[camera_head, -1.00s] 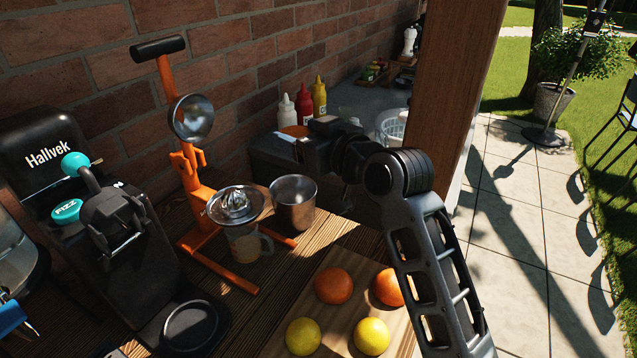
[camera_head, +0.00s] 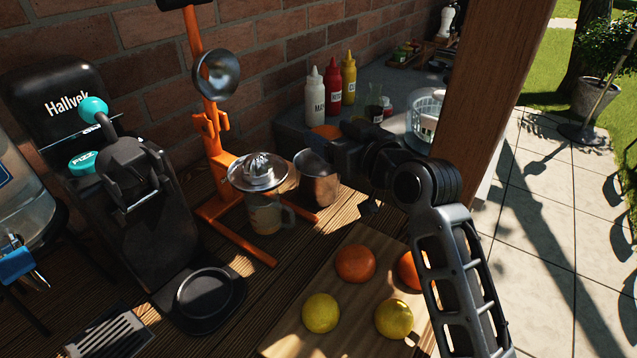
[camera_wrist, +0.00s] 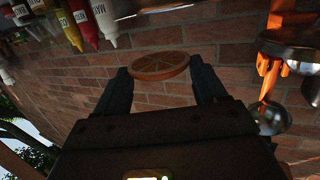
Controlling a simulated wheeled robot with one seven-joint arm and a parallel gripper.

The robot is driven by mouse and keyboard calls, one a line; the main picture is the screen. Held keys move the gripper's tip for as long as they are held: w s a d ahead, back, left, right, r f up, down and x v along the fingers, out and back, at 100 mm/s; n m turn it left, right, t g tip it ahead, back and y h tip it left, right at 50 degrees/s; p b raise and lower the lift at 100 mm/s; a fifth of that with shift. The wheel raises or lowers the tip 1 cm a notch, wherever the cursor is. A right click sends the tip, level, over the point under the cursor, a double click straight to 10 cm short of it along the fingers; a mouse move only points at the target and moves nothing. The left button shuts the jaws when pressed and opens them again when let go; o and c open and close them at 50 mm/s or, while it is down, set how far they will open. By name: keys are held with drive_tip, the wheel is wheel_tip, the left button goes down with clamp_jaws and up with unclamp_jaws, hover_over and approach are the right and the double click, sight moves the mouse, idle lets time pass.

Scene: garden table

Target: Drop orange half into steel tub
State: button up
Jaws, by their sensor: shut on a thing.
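My gripper (camera_wrist: 161,80) is shut on an orange half (camera_wrist: 160,66), held between its two fingertips with the cut face showing in the wrist view. In the head view the orange half (camera_head: 326,131) shows as a small orange patch at the gripper's end, partly hidden. The steel tub (camera_head: 317,180) stands upright on the wooden table beside the juicer. The orange half appears above and slightly right of the tub's rim in the picture, apart from it. I cannot make out the tub in the wrist view.
The orange-framed juicer (camera_head: 213,140), with its strainer (camera_head: 257,172) over a glass jug (camera_head: 266,215), stands just left of the tub. Sauce bottles (camera_head: 332,84) stand behind the gripper. A board (camera_head: 350,295) with oranges and lemons lies in front. A wooden post (camera_head: 490,85) rises at right.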

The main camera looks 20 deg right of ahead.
drive_tip(key=o, duration=1.2)
drive_tip(key=shift+o, duration=0.2)
drive_tip(key=shift+s, duration=0.15)
drive_tip(key=b+v, duration=0.1)
drive_tip(key=v, duration=0.6)
drive_tip(key=shift+s, duration=0.25)
drive_tip(key=shift+d+r, duration=0.1)
